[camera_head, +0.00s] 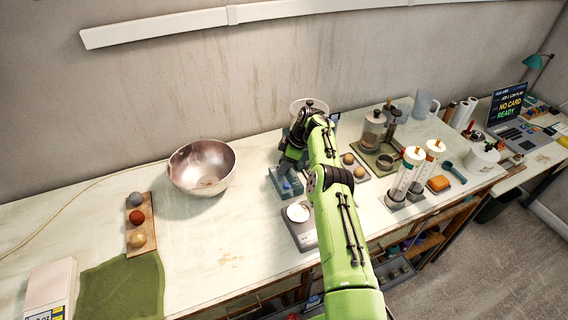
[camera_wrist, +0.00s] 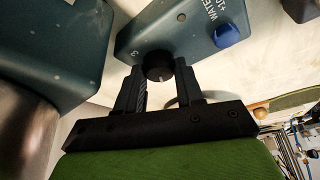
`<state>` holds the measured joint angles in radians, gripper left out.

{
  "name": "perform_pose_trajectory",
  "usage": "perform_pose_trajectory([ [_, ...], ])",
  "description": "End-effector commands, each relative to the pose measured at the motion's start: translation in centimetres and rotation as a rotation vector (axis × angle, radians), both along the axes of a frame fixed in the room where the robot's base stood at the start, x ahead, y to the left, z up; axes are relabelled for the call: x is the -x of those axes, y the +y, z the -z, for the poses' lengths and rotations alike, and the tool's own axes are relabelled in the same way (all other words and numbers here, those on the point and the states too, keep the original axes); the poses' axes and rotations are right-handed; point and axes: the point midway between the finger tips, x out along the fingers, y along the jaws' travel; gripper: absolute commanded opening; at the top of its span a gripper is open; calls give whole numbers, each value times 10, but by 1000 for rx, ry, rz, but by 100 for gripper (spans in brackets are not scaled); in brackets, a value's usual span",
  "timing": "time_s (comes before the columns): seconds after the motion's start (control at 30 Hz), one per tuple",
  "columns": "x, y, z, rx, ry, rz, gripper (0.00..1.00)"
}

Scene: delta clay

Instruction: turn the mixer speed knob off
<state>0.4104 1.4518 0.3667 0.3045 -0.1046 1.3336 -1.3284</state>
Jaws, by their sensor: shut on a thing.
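The mixer is a teal machine; its base (camera_head: 286,184) shows in the head view beside my arm, which hides much of it. In the wrist view its teal panel (camera_wrist: 172,34) carries a round black speed knob (camera_wrist: 158,63) with a "3" printed near it. My gripper (camera_wrist: 159,76) is shut on the knob, with one finger on each side. Which setting the knob points to cannot be told. The knob is hidden in the head view.
A blue button (camera_wrist: 227,35) beside a "WATER" label is right of the knob. A metal bowl (camera_head: 202,167) stands left of the mixer, a small scale (camera_head: 299,222) in front. Jars (camera_head: 373,128) and tubes (camera_head: 404,172) stand to the right.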

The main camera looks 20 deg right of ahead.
Motion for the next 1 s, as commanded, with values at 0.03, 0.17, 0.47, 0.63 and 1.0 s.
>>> perform_pose_trajectory([
  [0.03,1,0,2,-1,4,-3,6],
  [0.17,1,0,1,-1,4,-4,6],
  [0.47,1,0,2,-1,4,-3,47],
  [0.63,1,0,1,0,2,-3,61],
  [1.0,5,-11,-27,2,-1,0,61],
])
